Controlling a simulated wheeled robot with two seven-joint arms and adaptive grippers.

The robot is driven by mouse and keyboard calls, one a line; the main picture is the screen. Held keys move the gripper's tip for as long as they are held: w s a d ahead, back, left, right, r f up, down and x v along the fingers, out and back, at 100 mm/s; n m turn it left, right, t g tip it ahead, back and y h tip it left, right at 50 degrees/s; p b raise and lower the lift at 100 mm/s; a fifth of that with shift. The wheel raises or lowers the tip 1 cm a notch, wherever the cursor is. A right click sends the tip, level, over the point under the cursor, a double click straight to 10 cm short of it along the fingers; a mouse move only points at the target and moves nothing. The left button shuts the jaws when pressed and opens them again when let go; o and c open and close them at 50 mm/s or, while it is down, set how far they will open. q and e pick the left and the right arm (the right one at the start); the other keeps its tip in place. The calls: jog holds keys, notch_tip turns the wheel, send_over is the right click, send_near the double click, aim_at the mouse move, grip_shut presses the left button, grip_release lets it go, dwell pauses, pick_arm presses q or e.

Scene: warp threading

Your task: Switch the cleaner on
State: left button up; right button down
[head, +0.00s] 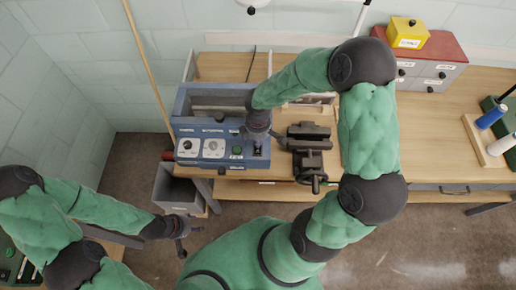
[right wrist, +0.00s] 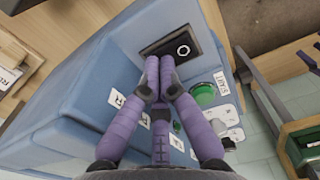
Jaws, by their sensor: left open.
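A black switch plate with a round white mark (right wrist: 182,48) and a green button (right wrist: 205,95) are on the panel. My right gripper (right wrist: 162,68) has its purple fingertips together, empty, just short of the black switch plate; I cannot tell whether they touch. My left gripper (head: 186,238) is open and empty, low in front of the bench, away from the cleaner.
A dark vise (head: 308,150) stands on the bench right of the cleaner. A grey bin (head: 177,190) stands below its left end. Drawers (head: 432,72) with a yellow box (head: 407,33) and a rack with spools (head: 490,116) are further right. The bench between (head: 450,130) is clear.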

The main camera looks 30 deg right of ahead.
jog(key=shift+f, duration=0.15)
jog(key=shift+r+p, duration=2.8)
jog(key=shift+r, duration=0.8)
